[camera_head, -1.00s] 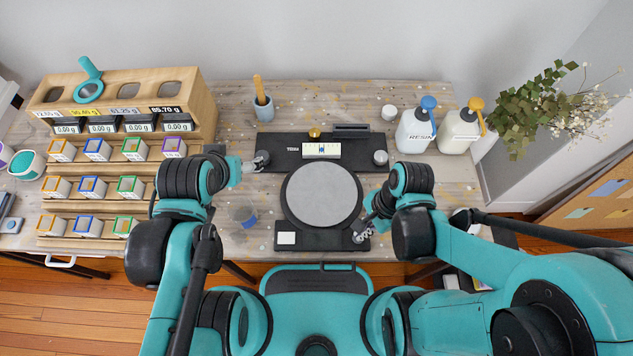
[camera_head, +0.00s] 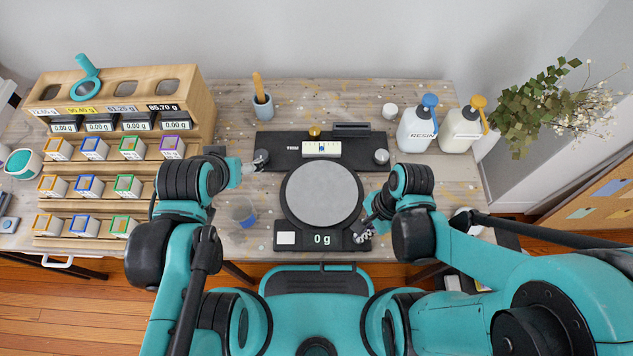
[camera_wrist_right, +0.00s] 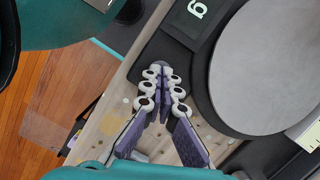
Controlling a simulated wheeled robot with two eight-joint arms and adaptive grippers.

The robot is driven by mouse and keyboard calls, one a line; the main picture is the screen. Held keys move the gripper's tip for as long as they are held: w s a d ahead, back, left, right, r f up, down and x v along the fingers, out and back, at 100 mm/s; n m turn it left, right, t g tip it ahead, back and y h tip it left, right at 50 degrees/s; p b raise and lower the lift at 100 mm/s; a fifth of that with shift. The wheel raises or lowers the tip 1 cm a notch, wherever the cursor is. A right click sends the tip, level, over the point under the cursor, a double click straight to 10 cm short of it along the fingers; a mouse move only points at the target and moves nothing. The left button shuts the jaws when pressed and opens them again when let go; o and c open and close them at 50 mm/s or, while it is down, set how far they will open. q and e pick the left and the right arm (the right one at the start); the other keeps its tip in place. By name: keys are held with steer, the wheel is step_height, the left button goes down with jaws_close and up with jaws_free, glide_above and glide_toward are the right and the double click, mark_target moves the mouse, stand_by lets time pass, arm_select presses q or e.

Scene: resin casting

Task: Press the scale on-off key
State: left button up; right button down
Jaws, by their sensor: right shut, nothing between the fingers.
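The black scale has a round grey pan (camera_head: 321,194) and a front panel with a display (camera_head: 322,239) that reads "0 g". A white square (camera_head: 286,238) sits at the left of that panel. My right gripper (camera_head: 362,235) is shut and empty at the panel's right end; it hides that end, so I cannot see the key or tell whether the fingers touch it.
A wooden rack (camera_head: 205,107) with small boxes and displays stands at the left. A resin bottle (camera_head: 416,131) and a yellow-topped bottle (camera_head: 461,128) stand at the back right. A brush cup (camera_head: 263,105) is behind.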

steer(key=shift+r, duration=0.1)
steer(key=p+v, duration=0.2)
steer(key=a+p+v, duration=0.1)
steer(key=p+v, duration=0.2)
steer(key=shift+s, duration=0.2)
stand_by(0.6)
steer(key=w+d+r+n+t+h, duration=0.1)
steer(key=w+d+r+n+t, duration=0.2)
steer(key=w+r+n+t, duration=0.1)
steer(key=w+d+r+n+t+h, duration=0.1)
steer(key=w+d+r+n+t, duration=0.2)
steer(key=w+r+n, duration=0.3)
step_height(320, 180, up, 5)
steer(key=n+t, duration=0.1)
steer(key=n, duration=0.2)
steer(key=shift+w+d+f+h, duration=0.2)
steer(key=shift+w+h, duration=0.1)
steer(key=shift+w, duration=0.05)
